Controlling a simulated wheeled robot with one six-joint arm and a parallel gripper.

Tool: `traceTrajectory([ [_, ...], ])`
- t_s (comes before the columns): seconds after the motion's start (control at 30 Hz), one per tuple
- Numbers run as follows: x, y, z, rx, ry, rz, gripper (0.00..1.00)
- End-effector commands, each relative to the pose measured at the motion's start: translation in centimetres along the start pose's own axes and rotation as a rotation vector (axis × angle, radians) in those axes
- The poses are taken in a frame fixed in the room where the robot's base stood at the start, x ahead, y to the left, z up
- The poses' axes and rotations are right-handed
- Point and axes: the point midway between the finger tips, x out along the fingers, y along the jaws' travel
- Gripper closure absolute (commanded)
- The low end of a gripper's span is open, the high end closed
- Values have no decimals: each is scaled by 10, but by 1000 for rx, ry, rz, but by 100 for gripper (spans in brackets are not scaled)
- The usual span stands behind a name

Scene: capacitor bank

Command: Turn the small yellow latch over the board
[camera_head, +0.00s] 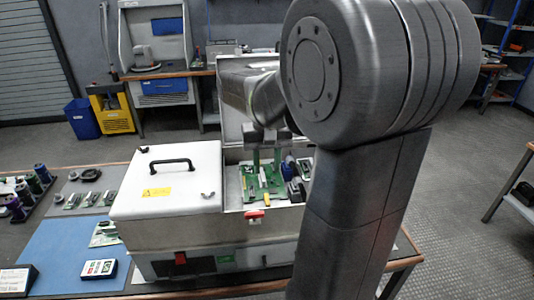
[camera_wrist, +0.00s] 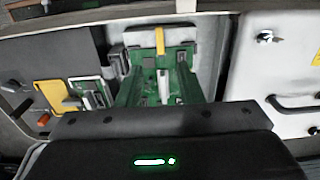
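The small yellow latch (camera_wrist: 160,48) shows as a narrow upright strip at the top edge of the green board (camera_wrist: 165,85) in the wrist view. The board (camera_head: 262,187) lies inside the open compartment of the white case in the head view. My gripper (camera_head: 266,165) points down over the board, and its two greenish fingers are apart with nothing between them. In the wrist view the fingers of my gripper (camera_wrist: 162,72) stand on either side of the board's middle, short of the latch. I cannot tell how far above the board the tips are.
The white case (camera_head: 180,215) has a closed lid with a black handle (camera_head: 171,164) on the left. A red latch (camera_head: 254,214) is on its front. Dark blocks (camera_head: 296,190) and a blue part (camera_head: 288,167) stand right of the board. A blue mat (camera_head: 65,255) lies left.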

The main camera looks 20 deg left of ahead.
Motion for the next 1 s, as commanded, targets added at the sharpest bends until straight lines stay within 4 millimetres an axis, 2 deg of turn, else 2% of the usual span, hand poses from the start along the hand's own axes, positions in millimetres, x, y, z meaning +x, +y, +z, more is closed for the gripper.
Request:
traceTrajectory([
  [0.1, -19, 0, 0, 0, 3, -1, 66],
  [0.3, -32, 0, 0, 0, 0, 0, 66],
  [0.8, -32, 0, 0, 0, -1, 0, 66],
  [1.0, -16, 0, 1, 0, -4, 1, 66],
])
